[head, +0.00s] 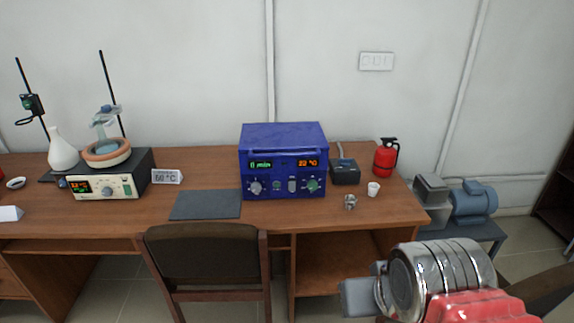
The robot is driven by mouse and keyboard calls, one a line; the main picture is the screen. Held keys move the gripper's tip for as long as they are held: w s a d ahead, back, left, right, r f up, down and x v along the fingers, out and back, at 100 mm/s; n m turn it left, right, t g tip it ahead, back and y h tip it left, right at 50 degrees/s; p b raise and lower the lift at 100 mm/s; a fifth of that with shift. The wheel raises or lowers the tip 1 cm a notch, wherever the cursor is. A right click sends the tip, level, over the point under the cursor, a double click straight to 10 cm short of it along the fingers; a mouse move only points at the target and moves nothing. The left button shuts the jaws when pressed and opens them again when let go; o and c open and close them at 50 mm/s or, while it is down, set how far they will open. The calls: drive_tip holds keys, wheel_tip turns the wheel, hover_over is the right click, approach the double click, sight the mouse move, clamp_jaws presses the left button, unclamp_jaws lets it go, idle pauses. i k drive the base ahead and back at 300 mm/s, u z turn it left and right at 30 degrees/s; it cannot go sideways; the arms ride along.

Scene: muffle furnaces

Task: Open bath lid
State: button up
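A blue box-shaped unit (284,160) stands on the wooden desk, with a green "0 min" display, an orange "22 °C" display and knobs on its front. It appears to be the bath. Its flat blue top (284,134) looks like the lid and appears closed. My arm reaches in from the lower right, and its grey end, my gripper (362,297), is in front of the desk, below and to the right of the blue unit and apart from it. The fingers cannot be made out clearly, and nothing is visibly held.
A dark mat (206,205) lies left of the blue unit. A heater (107,180) with glassware and a "60 °C" card (167,176) are further left. A black device (345,172), red extinguisher (386,157), white cup (373,189) and small metal part (350,202) are right. A chair (205,260) stands in front.

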sight(305, 135)
drive_tip(key=k, duration=0.9)
drive_tip(key=u, duration=0.25)
drive_tip(key=i, duration=0.6)
drive_tip(key=u, duration=0.5)
drive_tip(key=i, duration=1.7)
drive_tip(key=z, duration=0.25)
